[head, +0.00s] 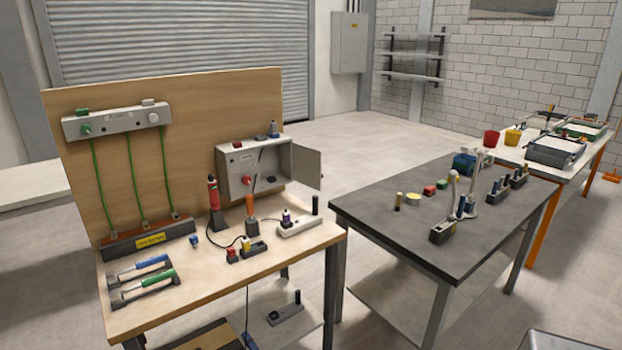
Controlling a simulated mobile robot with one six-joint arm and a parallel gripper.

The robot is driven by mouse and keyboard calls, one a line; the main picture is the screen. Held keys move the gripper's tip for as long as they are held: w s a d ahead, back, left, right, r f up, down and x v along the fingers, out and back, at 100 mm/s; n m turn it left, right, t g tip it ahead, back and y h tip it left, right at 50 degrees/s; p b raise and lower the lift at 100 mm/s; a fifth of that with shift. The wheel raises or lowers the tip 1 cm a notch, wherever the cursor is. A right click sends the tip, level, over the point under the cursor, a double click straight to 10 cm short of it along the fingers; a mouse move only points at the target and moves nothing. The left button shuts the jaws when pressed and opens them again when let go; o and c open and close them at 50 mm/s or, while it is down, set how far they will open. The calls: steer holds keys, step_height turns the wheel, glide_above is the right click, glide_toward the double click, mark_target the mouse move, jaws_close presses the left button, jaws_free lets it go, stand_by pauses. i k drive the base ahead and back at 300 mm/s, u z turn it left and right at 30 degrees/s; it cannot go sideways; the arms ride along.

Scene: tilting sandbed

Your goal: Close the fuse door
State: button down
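A grey fuse box (234,169) is mounted at the right end of the upright wooden board. Its fuse door (308,166) stands open, swung out to the right from the box's right edge. The box's inside faces me partly, with a red round knob and a dark item in it.
The wooden bench (165,318) below the box holds a red bottle (214,194), an orange-handled tool (250,206) and a power strip (299,226). A dark table (395,236) with small parts stands to the right, with a narrow gap between. Open floor lies behind.

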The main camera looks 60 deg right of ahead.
mark_target(306, 161)
steer(key=u, duration=0.45)
steer(key=k, duration=1.55)
steer(key=z, duration=1.1)
steer(key=i, duration=0.95)
steer(key=z, duration=0.05)
